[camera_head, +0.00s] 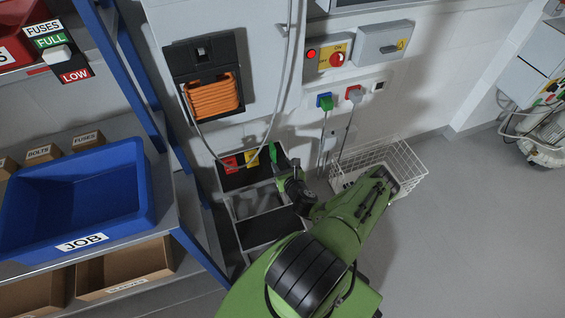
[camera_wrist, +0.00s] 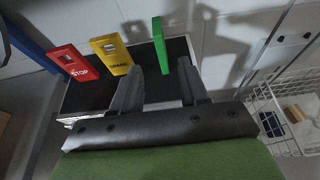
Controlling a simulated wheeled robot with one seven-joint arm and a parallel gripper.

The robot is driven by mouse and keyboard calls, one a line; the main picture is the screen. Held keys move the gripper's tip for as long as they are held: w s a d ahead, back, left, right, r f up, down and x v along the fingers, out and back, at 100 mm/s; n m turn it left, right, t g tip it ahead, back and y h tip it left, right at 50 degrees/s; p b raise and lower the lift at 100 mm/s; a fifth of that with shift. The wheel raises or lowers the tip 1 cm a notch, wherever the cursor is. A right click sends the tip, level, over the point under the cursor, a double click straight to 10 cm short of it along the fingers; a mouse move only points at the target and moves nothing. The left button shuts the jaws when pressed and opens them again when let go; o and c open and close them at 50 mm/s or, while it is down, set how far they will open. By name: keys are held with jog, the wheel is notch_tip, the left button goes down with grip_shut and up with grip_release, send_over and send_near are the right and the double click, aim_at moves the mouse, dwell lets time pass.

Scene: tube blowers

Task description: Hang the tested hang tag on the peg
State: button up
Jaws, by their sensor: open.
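A green tag (camera_head: 273,152) stands at the right of a row of tags at the black top tray against the wall. No lettering shows on its visible side, so I cannot confirm that it is the tested one. My gripper (camera_wrist: 158,75) is open. The green tag (camera_wrist: 160,45) appears between its two dark fingers in the wrist view, near the tips; contact cannot be told. To its left stand a yellow SPARE tag (camera_wrist: 112,54) and a red STOP tag (camera_wrist: 75,62). I cannot make out the peg with certainty.
The tray (camera_wrist: 88,97) belongs to a narrow tiered rack. A white wire basket (camera_head: 405,160) stands right of it. Blue shelving with a blue JOB bin (camera_head: 140,190) bounds the left.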

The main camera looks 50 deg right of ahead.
jog(key=w+a+r+n+t+y, duration=0.2)
jog(key=w+a+r+n+y, duration=0.5)
jog(key=r+n, duration=0.5)
jog(key=w+a+r+n+g+y, duration=0.1)
jog(key=a+r+n+g+y, duration=0.45)
jog(key=a+r+n, duration=0.7)
jog(key=s+a+r+n+g+h, duration=0.4)
jog(key=s+a+r+n, duration=0.55)
jog(key=n, duration=0.35)
jog(key=s+a+r+n+h, duration=0.1)
jog(key=s+r+n, duration=0.1)
jog(key=s+r, duration=0.2)
jog(key=s+a+r+n, duration=0.1)
jog(key=s+r+n, duration=0.1)
jog(key=s, duration=0.8)
jog(key=shift+r+t+h, duration=0.35)
jog(key=shift+r+t, duration=0.1)
jog(key=shift+r, duration=0.4)
